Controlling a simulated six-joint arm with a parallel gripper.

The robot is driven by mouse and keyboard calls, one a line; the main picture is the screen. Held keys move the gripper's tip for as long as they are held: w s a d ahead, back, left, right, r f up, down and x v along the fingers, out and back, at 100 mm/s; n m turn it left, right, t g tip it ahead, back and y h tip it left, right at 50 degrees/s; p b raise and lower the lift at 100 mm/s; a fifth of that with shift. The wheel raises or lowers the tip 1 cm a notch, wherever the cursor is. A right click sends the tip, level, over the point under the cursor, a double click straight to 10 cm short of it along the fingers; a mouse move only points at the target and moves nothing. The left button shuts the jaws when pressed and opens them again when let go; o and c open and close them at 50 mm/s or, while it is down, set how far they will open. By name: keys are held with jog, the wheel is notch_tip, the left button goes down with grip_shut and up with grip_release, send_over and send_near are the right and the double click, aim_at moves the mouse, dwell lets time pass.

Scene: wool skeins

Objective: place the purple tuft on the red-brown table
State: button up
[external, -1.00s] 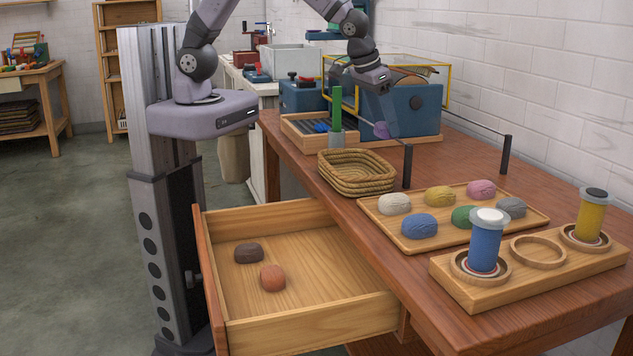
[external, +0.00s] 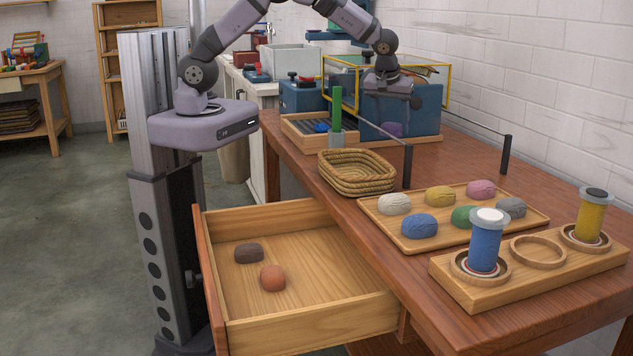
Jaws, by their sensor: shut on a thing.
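The fingers are small and dark against the blue box. I cannot tell whether the tuft touches the table top.
A blue box (external: 428,108) stands close behind the gripper. A green post (external: 336,108) and a woven basket (external: 352,186) are nearby. A thin rail (external: 407,165) crosses there. A tray (external: 478,238) holds several wool tufts. An open drawer (external: 310,337) holds two tufts.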

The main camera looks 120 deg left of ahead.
jog(key=shift+f+p, duration=0.55)
jog(key=shift+f, duration=2.95)
jog(key=shift+f, duration=0.1)
jog(key=o, duration=1)
jog(key=b+v, duration=0.1)
jog(key=v, duration=1.1)
jog(key=shift+b, duration=0.4)
jog(key=shift+d, duration=0.1)
